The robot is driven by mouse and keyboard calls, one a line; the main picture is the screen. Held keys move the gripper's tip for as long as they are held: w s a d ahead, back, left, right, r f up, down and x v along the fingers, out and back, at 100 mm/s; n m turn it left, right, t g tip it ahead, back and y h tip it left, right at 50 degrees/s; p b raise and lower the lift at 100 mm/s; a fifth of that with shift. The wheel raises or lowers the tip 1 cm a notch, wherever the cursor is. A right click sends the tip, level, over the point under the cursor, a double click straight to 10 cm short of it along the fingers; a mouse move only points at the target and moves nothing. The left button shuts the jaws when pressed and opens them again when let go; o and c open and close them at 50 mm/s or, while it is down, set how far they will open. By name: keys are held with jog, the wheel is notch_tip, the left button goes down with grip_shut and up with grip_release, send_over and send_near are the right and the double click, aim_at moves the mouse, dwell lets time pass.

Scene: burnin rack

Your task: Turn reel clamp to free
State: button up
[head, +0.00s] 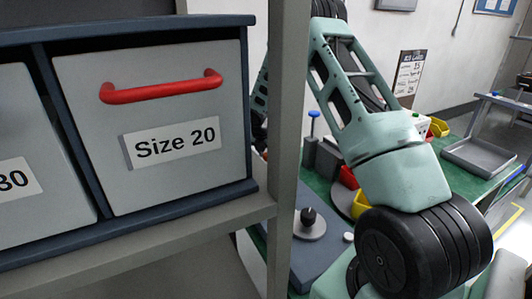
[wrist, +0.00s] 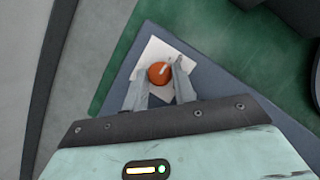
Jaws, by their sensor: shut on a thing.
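The reel clamp appears to be the round orange-red knob (wrist: 157,75) with a pale pointer mark, on a white square plate (wrist: 150,54) in the wrist view. The pointer slants toward the upper right of the picture. Any lettering on the plate is too small to read. My gripper (wrist: 161,71) has its two grey fingers on either side of the knob and is shut on it. In the head view neither the orange knob nor my gripper's fingers can be made out.
A grey post (head: 285,150) and a shelf with a "Size 20" drawer (head: 85,75) fill the head view's left. On the green bench, a black knob on a grey disc (head: 310,233) and blue-topped post (head: 313,124) stand near my arm. A grey tray (head: 478,158) lies right.

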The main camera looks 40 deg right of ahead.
jog(key=m, duration=0.2)
jog(key=m+g+p, duration=0.1)
jog(key=m, duration=0.1)
jog(key=shift+w+g+h, duration=0.2)
jog(key=shift+g+h, duration=0.1)
jog(key=shift+h, duration=0.1)
jog(key=m+g, duration=0.1)
jog(key=m, duration=0.3)
jog(key=shift+w+m+g, duration=0.2)
jog(key=shift+m+g, duration=0.1)
jog(key=shift+g, duration=0.1)
jog(key=m+g+y, duration=0.1)
jog(key=m, duration=0.3)
jog(key=shift+w+m, duration=0.1)
jog(key=shift+m, duration=0.2)
jog(key=m, duration=0.2)
jog(key=m+g+y, duration=0.1)
jog(key=m, duration=0.1)
jog(key=shift+d+g+b, duration=0.15)
jog(key=shift+g+b, duration=0.15)
jog(key=shift+b, duration=0.1)
jog(key=shift+w+m, duration=0.1)
jog(key=shift+m, duration=0.3)
jog(key=o, duration=1)
